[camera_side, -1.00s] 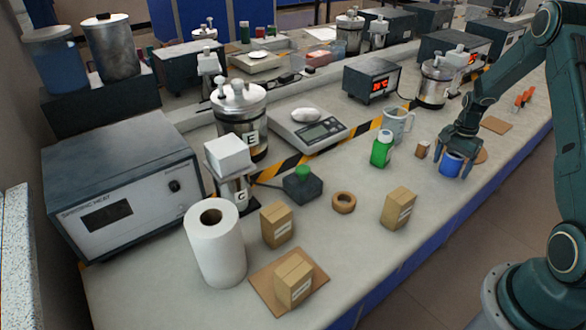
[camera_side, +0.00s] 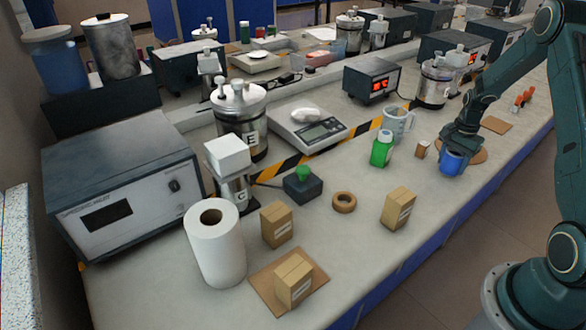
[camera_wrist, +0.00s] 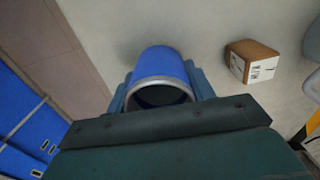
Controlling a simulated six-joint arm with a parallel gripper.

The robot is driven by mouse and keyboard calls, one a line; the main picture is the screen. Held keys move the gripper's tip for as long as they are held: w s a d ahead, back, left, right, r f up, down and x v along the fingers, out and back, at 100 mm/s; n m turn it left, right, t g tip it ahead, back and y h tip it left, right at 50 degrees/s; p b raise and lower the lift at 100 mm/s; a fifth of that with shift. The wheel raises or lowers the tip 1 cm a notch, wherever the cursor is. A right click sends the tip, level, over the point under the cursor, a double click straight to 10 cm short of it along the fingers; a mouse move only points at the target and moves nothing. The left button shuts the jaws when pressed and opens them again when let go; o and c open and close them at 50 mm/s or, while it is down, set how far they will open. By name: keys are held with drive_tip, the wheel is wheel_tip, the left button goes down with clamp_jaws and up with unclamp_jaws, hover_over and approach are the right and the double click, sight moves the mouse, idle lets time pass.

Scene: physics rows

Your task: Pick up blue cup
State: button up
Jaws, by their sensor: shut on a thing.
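I cannot tell for sure whether the cup's base touches the mat or bench.
A small brown box (camera_side: 422,149) stands just left of the cup; it also shows in the wrist view (camera_wrist: 252,61). A green bottle (camera_side: 381,149) and a clear beaker (camera_side: 398,124) stand further left. The bench's front edge is close to the cup.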

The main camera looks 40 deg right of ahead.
wheel_tip(320, 180, up, 19)
drive_tip(key=shift+r, duration=0.2)
idle(0.4)
drive_tip(key=shift+w, duration=0.1)
idle(0.4)
